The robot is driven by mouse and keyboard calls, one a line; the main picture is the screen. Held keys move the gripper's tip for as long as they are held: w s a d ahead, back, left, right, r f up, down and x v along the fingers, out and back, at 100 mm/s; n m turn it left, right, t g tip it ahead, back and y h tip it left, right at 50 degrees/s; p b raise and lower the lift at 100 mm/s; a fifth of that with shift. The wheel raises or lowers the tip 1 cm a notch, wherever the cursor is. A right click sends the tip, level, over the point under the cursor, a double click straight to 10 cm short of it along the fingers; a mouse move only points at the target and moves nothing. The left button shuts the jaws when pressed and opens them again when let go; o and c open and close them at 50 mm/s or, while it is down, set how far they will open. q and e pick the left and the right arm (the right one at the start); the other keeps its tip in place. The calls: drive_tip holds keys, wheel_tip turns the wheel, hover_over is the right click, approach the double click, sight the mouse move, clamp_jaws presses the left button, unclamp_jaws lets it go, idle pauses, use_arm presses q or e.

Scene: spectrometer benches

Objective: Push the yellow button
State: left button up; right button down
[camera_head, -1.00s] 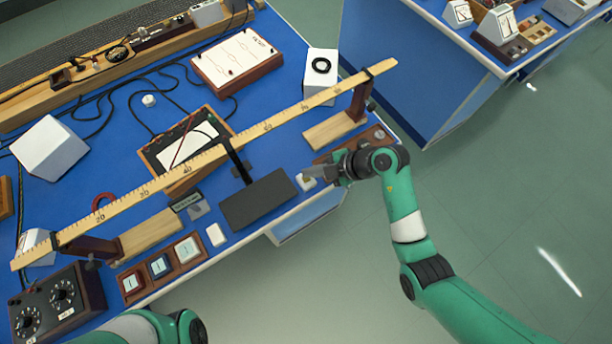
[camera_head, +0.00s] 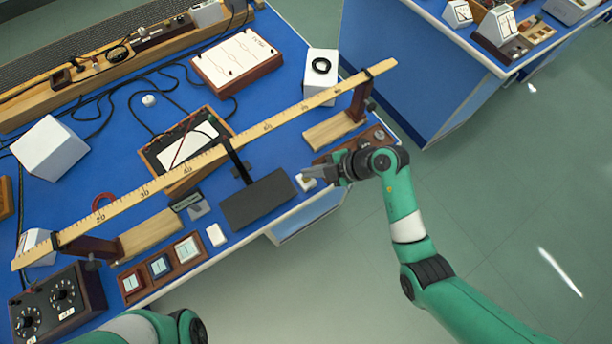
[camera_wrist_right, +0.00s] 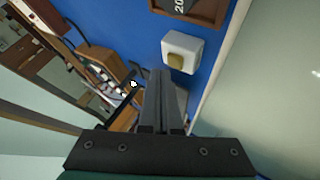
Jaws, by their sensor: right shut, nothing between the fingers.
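The yellow button (camera_wrist_right: 177,60) is a small dull-yellow cap on a white box (camera_wrist_right: 190,47) in the right wrist view. In the head view the white box (camera_head: 307,184) sits near the front edge of the blue bench, right of a dark grey plate. My right gripper (camera_head: 306,172) is shut and empty, its fingertips at the box and partly covering it in the head view. In the right wrist view the shut fingertips (camera_wrist_right: 160,73) are just left of and below the cap; I cannot tell whether they touch. Only part of my left arm shows, without its gripper.
A long wooden ruler (camera_head: 225,153) on stands spans the bench behind the box. The dark grey plate (camera_head: 258,200) is close on the left. A wooden block with a dial (camera_head: 378,136) is behind my right gripper. The floor in front is clear.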

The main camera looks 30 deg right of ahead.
drive_tip(key=shift+f, duration=0.35)
drive_tip(key=shift+f, duration=0.5)
idle(0.5)
drive_tip(key=shift+r+p, duration=0.1)
drive_tip(key=shift+p, duration=0.25)
drive_tip(key=shift+r+p, duration=0.9)
drive_tip(key=shift+p, duration=0.5)
drive_tip(key=shift+f, duration=0.1)
